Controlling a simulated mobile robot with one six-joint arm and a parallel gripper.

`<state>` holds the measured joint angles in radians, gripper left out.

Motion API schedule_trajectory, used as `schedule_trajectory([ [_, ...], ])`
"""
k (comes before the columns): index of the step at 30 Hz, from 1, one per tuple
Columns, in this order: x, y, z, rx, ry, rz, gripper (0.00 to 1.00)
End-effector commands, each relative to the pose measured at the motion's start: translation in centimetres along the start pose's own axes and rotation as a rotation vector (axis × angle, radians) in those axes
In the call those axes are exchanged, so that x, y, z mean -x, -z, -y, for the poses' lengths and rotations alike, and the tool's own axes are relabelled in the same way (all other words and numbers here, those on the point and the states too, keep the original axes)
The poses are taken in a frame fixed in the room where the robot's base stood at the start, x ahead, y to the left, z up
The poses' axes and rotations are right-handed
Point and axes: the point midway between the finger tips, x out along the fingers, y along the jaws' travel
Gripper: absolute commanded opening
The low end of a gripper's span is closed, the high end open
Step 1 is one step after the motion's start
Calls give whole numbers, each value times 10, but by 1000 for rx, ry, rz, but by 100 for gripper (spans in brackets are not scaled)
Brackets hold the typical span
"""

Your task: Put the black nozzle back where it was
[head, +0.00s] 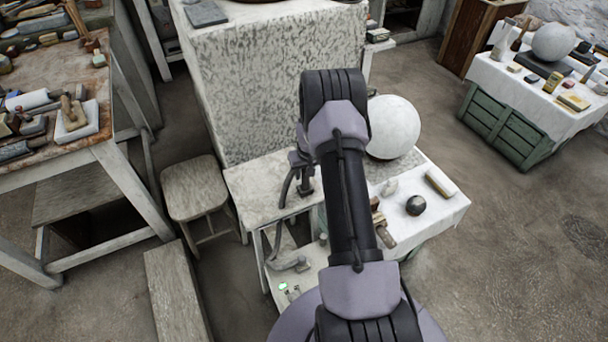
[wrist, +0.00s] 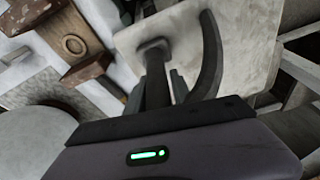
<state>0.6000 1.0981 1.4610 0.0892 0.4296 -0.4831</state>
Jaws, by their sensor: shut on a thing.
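My gripper (head: 301,168) is shut on the black nozzle (wrist: 156,75) and hangs over the small pale tabletop (head: 255,190). In the wrist view the nozzle points away from the jaws, and its wider end (wrist: 154,46) shows against the pale tabletop (wrist: 190,40). In the head view the dark nozzle (head: 305,190) shows below the gripper, near the right part of that tabletop. I cannot tell whether its end touches the surface. A curved dark piece (wrist: 209,60) shows beside the nozzle. My arm hides part of the area to the right.
A white-covered table (head: 445,215) on the right holds a large white sphere (head: 393,127), a dark ball (head: 416,205) and small blocks. A tall speckled block (head: 270,90) stands behind. A stool (head: 195,187) is at left. The left of the small tabletop is clear.

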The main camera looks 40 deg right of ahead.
Motion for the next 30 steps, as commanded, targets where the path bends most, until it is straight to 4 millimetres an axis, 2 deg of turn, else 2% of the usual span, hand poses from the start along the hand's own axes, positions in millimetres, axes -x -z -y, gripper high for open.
schedule_trajectory([
  [7,-2,0,0,0,0,-1,0],
  [8,-2,-1,0,0,0,0,32],
  [11,-1,0,0,0,0,0,50],
  [19,-1,0,0,0,0,0,50],
  [22,9,1,0,0,0,-1,50],
  [30,86,2,0,-1,0,-3,50],
])
